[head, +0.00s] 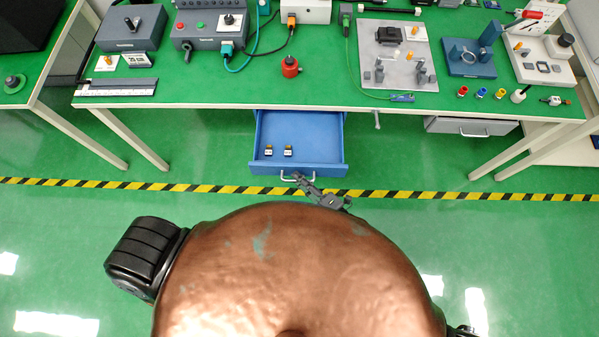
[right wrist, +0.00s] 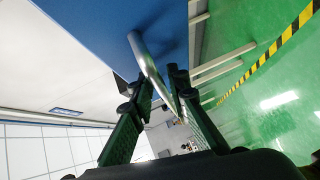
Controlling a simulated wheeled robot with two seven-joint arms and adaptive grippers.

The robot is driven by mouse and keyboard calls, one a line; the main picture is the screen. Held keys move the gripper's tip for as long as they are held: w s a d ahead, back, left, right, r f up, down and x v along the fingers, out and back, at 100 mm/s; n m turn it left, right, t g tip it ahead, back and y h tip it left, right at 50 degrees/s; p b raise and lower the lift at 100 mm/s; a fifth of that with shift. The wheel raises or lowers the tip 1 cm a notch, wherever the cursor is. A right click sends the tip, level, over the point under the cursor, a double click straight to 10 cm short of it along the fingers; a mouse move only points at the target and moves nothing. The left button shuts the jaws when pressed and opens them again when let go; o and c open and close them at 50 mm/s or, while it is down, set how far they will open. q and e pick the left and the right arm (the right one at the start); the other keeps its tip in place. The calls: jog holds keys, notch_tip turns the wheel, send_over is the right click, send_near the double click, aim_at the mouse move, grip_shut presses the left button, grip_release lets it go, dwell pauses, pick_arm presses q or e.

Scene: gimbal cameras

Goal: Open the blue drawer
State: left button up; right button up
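The blue drawer (head: 328,145) hangs under the green-topped table and is pulled well out, with its inside showing. Two small dark-and-white items (head: 268,151) (head: 288,151) lie in it. My right gripper (head: 299,177) is at the metal handle (head: 284,178) on the drawer front. In the right wrist view the fingers (right wrist: 160,85) converge on either side of the silver handle bar (right wrist: 146,58), which passes between them, with the blue front (right wrist: 105,25) just beyond. They look shut on the bar. My left gripper is not in view.
A grey drawer (head: 470,126) with a handle is shut under the table at right. Fixtures, boxes and a red knob (head: 290,67) stand on the tabletop (head: 200,97). White table legs (head: 105,138) flank the space. Green floor with a striped line (head: 430,194) lies clear in front.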

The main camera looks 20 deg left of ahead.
jog(key=shift+s+d, duration=0.1)
jog(key=shift+d, duration=0.05)
jog(key=v, duration=1.1)
jog(key=shift+d, duration=0.3)
jog(key=shift+s, duration=0.1)
